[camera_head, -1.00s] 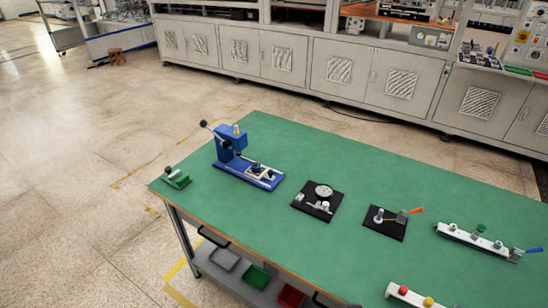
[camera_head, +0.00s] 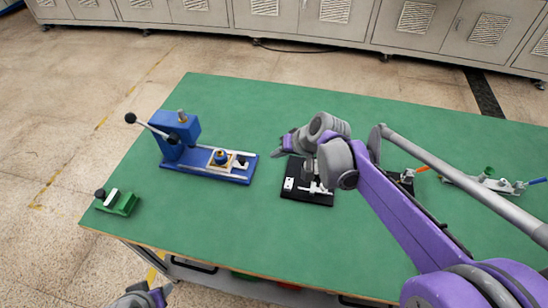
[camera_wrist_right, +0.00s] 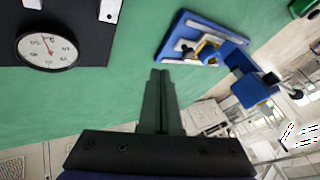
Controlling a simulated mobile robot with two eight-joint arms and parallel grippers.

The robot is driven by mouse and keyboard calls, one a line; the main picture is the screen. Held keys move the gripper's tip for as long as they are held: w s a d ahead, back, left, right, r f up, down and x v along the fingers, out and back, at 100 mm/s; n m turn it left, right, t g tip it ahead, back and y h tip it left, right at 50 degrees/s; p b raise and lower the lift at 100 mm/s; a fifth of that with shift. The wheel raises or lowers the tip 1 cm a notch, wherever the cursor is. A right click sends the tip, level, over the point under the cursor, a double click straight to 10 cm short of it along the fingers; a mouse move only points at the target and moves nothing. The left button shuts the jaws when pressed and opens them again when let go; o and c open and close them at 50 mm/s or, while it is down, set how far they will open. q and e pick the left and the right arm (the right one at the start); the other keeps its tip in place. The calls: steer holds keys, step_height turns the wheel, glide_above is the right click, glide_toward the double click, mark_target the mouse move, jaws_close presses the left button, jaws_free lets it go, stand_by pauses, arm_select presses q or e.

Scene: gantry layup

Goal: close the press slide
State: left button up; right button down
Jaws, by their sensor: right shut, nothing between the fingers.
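The blue press (camera_head: 178,140) stands at the left part of the green table, with a black-knobbed lever at its upper left. Its slide (camera_head: 220,158), a pale plate with a dark blue round piece on it, sits on the blue base out to the right of the press column. In the right wrist view the press (camera_wrist_right: 245,90) is at the upper right. My right gripper (camera_head: 283,148) is right of the base's end, apart from it. In the wrist view its fingers (camera_wrist_right: 160,75) are together and empty. My left gripper (camera_head: 142,295) barely shows at the bottom edge.
A black plate (camera_head: 297,191) with a dial gauge lies under my right wrist; the dial (camera_wrist_right: 47,48) shows in the wrist view. A green block fixture (camera_head: 119,204) sits at the table's left corner. The green surface in front of the press is clear.

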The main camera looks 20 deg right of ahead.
mark_target(223, 154)
steer(key=x, duration=0.7)
steer(key=shift+f+b, duration=0.2)
steer(key=shift+b, duration=0.2)
steer(key=shift+w+a, duration=0.25)
steer(key=shift+a, duration=0.35)
steer(key=shift+w+a, duration=0.3)
steer(key=shift+a, duration=0.3)
steer(key=shift+w+a, duration=0.25)
steer(key=shift+a, duration=0.45)
steer(key=w+a, duration=0.1)
steer(key=a, duration=0.1)
steer(key=w+a, duration=0.2)
steer(key=a, duration=0.1)
steer(key=w+a, duration=0.2)
steer(key=a, duration=0.1)
steer(key=shift+w, duration=0.2)
